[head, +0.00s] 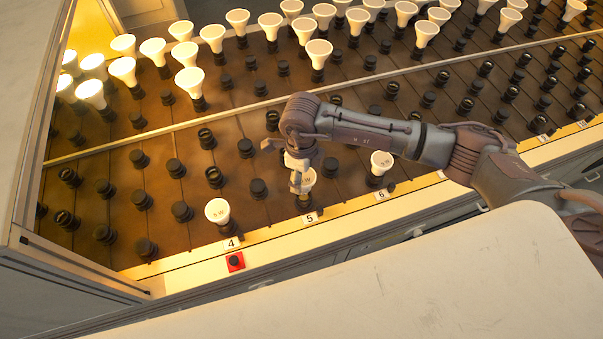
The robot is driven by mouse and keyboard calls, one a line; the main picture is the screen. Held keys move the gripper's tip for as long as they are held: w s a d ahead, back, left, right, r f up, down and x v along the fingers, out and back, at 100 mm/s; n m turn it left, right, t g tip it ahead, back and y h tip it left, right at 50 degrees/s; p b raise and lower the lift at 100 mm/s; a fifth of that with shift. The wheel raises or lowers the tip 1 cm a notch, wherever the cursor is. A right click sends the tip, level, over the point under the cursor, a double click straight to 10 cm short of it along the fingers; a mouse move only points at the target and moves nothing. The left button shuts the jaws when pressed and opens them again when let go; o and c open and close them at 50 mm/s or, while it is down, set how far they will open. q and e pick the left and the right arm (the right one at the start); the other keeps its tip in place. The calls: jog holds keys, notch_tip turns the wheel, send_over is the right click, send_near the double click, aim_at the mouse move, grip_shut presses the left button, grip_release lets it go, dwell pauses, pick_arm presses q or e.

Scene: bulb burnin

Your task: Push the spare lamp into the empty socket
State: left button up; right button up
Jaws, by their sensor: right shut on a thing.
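My right gripper (298,176) reaches in from the right and is shut on the spare lamp (308,183), a white reflector bulb partly hidden by the fingers. The lamp is at the black socket (305,203) behind label 5 (310,218). I cannot tell whether its base is fully seated or only resting in the socket. My left gripper is not in view.
Unlit lamps stand behind label 4 (217,211) and label 6 (381,163), either side of the gripper. Many empty black sockets fill the brown board (225,165). Lit lamps (189,80) stand at the back. A red button box (235,261) and a pale tabletop (420,285) are in front.

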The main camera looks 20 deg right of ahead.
jog(key=shift+f+b, duration=1.5)
jog(key=shift+f, duration=0.2)
jog(key=o, duration=1.2)
jog(key=shift+o, duration=0.2)
notch_tip(320, 180, up, 12)
jog(key=shift+r, duration=0.1)
